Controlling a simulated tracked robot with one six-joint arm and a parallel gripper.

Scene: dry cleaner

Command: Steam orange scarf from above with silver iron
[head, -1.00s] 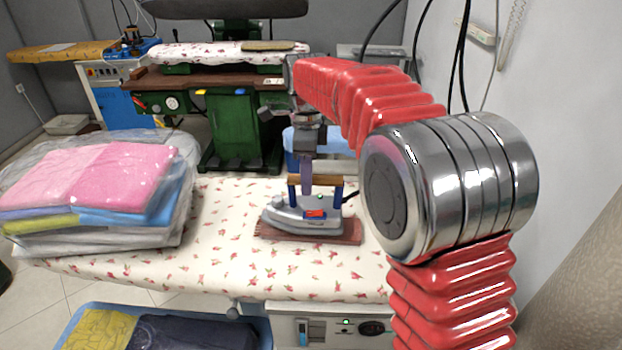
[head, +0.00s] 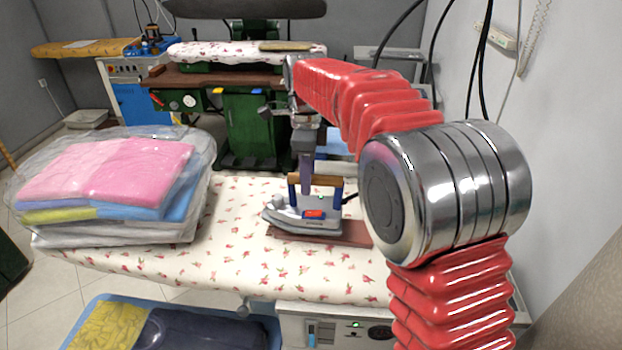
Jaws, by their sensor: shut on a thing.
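A silver iron (head: 292,222) with a brown handle on blue posts and a small red and blue patch on its side is at the middle of the head view. My gripper (head: 308,178) points down and is shut on the iron's handle. The iron is over a brown rest pad (head: 352,236) on the flowered ironing board, its left tip reaching slightly past the pad's left edge. I cannot tell whether its sole touches the pad. I cannot make out an orange scarf for certain; an orange-yellow cloth or cover (head: 80,48) lies on the board at the far left back.
Plastic-wrapped folded clothes (head: 110,175) fill the left of the flowered board (head: 230,262). A blue tub (head: 95,312) with yellow and dark cloth is below. A green press (head: 247,130) stands behind, with a wall at right. Floor shows at left.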

